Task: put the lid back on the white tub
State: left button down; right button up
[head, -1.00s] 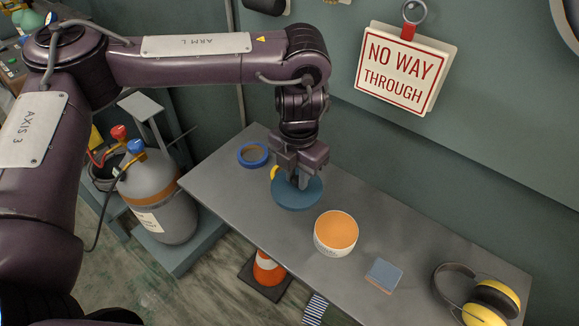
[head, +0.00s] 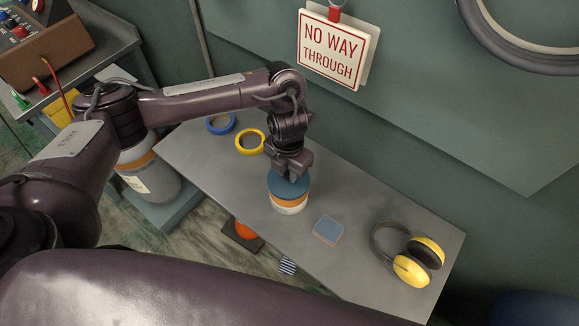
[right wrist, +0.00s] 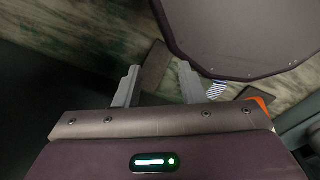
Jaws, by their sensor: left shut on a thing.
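The white tub (head: 290,209) stands on the grey bench in the head view. The round blue lid (head: 275,187) is over the tub, held from above by my left gripper (head: 291,178), which is shut on it. My right gripper (right wrist: 158,76) is open and empty in the right wrist view, above the floor.
On the bench (head: 383,205) lie a blue tape roll (head: 208,124), a yellow tape roll (head: 238,147), a blue-topped block (head: 328,229) and yellow earmuffs (head: 413,272). A gas cylinder (head: 150,187) stands left of the bench. A no-way-through sign (head: 331,48) hangs on the wall.

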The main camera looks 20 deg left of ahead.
aim_at(288, 182)
pick_arm(q)
notch_tip(288, 182, down, 5)
jog(key=b, duration=0.4)
jog(key=shift+f, duration=0.25)
jog(key=shift+d, duration=0.1)
dwell(0.5)
jog(key=shift+f+b, duration=0.15)
jog(key=shift+b, duration=0.35)
dwell(0.9)
jog(key=c, duration=0.7)
grip_release()
